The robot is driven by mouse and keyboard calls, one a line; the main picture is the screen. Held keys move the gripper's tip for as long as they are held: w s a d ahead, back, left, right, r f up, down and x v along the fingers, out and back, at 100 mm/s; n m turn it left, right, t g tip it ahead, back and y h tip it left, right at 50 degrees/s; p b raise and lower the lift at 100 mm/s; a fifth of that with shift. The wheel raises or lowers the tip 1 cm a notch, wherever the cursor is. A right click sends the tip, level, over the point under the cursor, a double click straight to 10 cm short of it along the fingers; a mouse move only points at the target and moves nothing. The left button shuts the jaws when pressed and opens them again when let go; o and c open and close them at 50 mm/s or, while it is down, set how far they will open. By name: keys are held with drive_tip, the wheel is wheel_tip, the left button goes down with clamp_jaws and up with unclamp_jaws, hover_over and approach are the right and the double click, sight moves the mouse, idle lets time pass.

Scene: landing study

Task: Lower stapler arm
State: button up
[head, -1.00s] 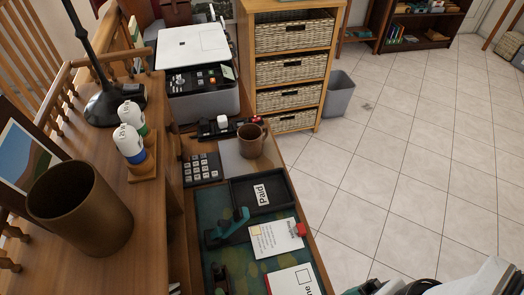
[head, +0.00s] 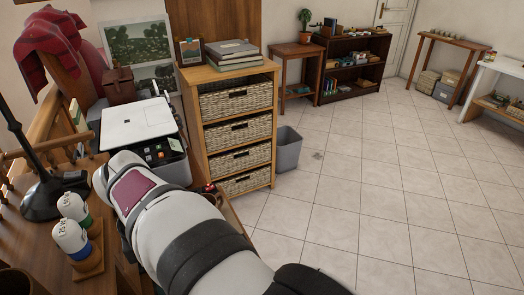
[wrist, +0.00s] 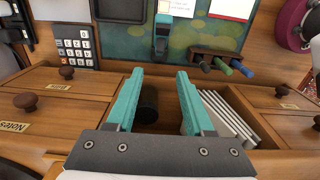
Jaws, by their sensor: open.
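The stapler (wrist: 162,36) shows small in the wrist view, at the top middle on the patterned desk mat (wrist: 120,45). It is dark with some teal; how far its arm is raised is hard to tell from here. My gripper (wrist: 160,76) is open, its two teal fingers pointing toward the stapler with nothing between them. It is short of the stapler, over the desk's front edge and an open drawer. In the head view my arm covers the desk, so the stapler and gripper do not show there.
The open drawer (wrist: 240,122) holds white sheets and a dark cylinder (wrist: 149,103). A rack with coloured handles (wrist: 222,63) stands right of the stapler. A calculator (wrist: 74,46) and black tray (wrist: 122,10) lie left. A printer (head: 140,125) stands beyond.

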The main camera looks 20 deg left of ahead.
wheel_tip(320, 180, down, 14)
drive_tip(key=shift+r, duration=0.1)
clamp_jaws()
idle(0.3)
idle(1.2)
